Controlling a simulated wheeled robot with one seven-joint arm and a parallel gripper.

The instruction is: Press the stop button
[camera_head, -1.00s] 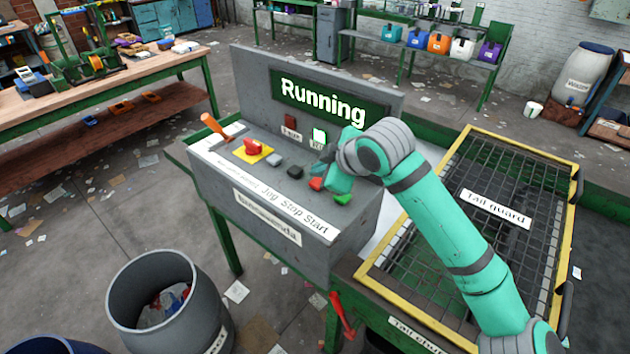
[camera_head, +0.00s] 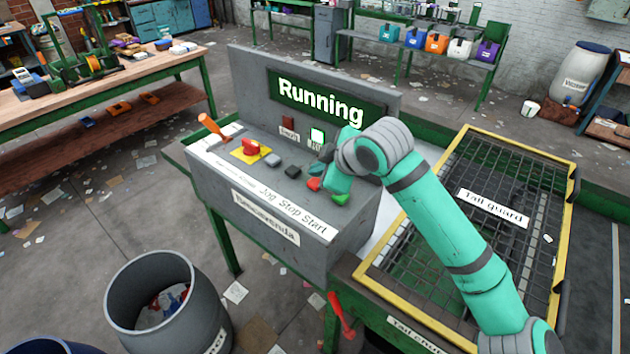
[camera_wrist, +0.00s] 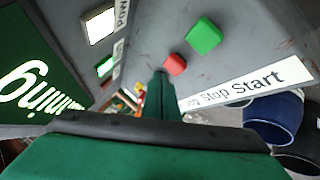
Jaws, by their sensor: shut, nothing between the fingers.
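The red stop button (camera_head: 314,184) sits on the sloped top of the grey control console (camera_head: 345,228), above the "Stop" label. It also shows in the wrist view (camera_wrist: 176,65), just beside my fingertips. My gripper (camera_head: 321,170) is shut and empty, pointing down at the panel right by the red button. I cannot tell whether the tips touch it. The green start button (camera_head: 340,199) is to its right and the black jog button (camera_head: 293,172) to its left. The display (camera_head: 328,102) reads "Running".
A red knob on a yellow plate (camera_head: 250,151), a grey button (camera_head: 272,160) and an orange-handled lever (camera_head: 211,126) are further left on the panel. The yellow-framed tail guard (camera_head: 467,143) stands right of the console. A grey bin (camera_head: 160,262) stands in front on the left.

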